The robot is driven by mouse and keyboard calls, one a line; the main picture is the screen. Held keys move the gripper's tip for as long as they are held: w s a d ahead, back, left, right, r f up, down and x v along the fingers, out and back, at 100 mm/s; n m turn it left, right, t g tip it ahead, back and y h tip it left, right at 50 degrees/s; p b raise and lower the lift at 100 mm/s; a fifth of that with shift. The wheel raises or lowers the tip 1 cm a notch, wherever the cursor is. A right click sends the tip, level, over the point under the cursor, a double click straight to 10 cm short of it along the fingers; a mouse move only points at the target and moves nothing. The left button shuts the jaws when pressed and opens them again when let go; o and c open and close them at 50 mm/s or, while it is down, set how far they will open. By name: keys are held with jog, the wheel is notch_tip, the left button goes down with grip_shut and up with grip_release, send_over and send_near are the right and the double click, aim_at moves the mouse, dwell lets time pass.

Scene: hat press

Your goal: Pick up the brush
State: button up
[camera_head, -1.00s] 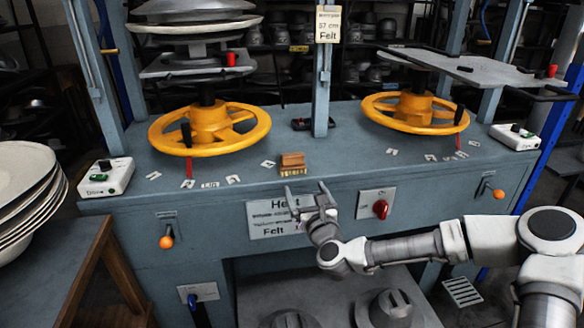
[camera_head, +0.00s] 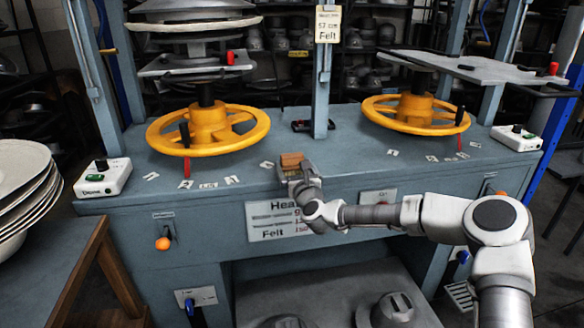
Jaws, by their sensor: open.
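The brush (camera_head: 291,161) is a small block with a reddish-brown wooden back and a paler, yellowish lower part. It lies on the blue-grey press table (camera_head: 330,150) close to the front edge, between the two yellow wheels. My gripper (camera_head: 292,174) is open at the brush, its fingers reaching over the table edge from the front. The fingers cover the lower part of the brush. I cannot tell whether they touch it or lie on both sides of it.
Yellow handwheels stand left (camera_head: 208,130) and right (camera_head: 415,112) of the brush. A white control box (camera_head: 103,178) sits at the table's left end, another (camera_head: 516,138) at the right. Small white tags lie about the surface. A stack of pale plates (camera_head: 25,190) stands at far left.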

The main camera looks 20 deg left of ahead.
aim_at(293, 163)
jog(key=shift+x, duration=1.6)
jog(key=c, duration=1.2)
